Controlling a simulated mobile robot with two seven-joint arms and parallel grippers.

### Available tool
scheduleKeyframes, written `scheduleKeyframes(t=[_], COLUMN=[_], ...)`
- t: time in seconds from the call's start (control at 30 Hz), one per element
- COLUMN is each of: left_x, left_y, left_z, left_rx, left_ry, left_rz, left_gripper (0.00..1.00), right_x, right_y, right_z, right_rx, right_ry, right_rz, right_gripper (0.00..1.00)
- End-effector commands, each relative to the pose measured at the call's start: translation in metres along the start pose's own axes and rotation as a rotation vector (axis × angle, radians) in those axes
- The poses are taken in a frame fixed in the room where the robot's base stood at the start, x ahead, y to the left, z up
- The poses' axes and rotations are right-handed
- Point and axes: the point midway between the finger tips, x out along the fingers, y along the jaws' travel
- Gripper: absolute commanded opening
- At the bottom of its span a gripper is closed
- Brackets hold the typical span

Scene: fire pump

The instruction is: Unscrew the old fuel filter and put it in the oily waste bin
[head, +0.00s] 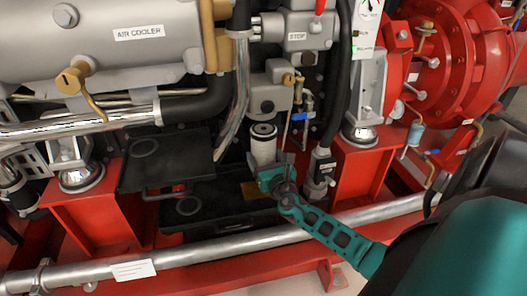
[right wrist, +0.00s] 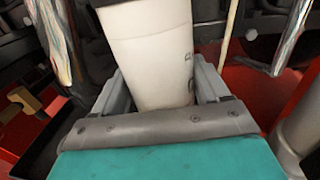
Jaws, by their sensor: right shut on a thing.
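The old fuel filter (head: 262,150) is a white cylinder with a dark, ringed top end. In the head view it stands roughly upright just below the grey filter housing (head: 267,97). Its top face shows, so it looks apart from the housing. My right gripper (head: 270,172) is shut on the lower part of the filter. In the right wrist view the white filter (right wrist: 150,55) sits between the grey fingers (right wrist: 165,95), slightly tilted in the picture. My left gripper is not in view. I cannot make out an oily waste bin.
A black tray (head: 215,213) lies low beneath the filter, and a black panel with a handle (head: 150,172) is left of it. A silver pipe (head: 190,255) runs along the front. A black hose (head: 338,100) and a red pedestal (head: 362,170) stand close on the right.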

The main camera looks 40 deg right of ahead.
Motion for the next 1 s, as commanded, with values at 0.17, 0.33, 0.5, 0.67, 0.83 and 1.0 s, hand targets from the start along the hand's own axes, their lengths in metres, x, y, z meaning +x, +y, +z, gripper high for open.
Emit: scheduleKeyframes(t=[0.17, 0.33, 0.5, 0.67, 0.83, 1.0], left_x=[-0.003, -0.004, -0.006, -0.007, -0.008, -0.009], left_y=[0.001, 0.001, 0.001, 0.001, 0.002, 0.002], left_z=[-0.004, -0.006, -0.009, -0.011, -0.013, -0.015], left_rx=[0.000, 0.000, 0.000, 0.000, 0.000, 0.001], left_ry=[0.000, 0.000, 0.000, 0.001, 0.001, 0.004], left_rz=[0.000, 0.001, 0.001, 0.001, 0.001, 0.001], left_gripper=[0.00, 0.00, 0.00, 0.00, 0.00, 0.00], right_x=[-0.014, -0.027, -0.040, -0.052, -0.065, -0.078], right_y=[0.001, 0.003, 0.004, 0.006, 0.007, 0.008], right_z=[0.002, 0.002, 0.002, 0.002, 0.002, 0.002], right_rx=[0.000, 0.000, 0.001, 0.001, 0.001, 0.001], right_ry=[-0.003, -0.003, -0.003, -0.003, -0.003, -0.003], right_rz=[-0.001, 0.000, 0.000, 0.000, 0.000, 0.000], right_gripper=[0.23, 0.23, 0.23, 0.23, 0.23, 0.23])
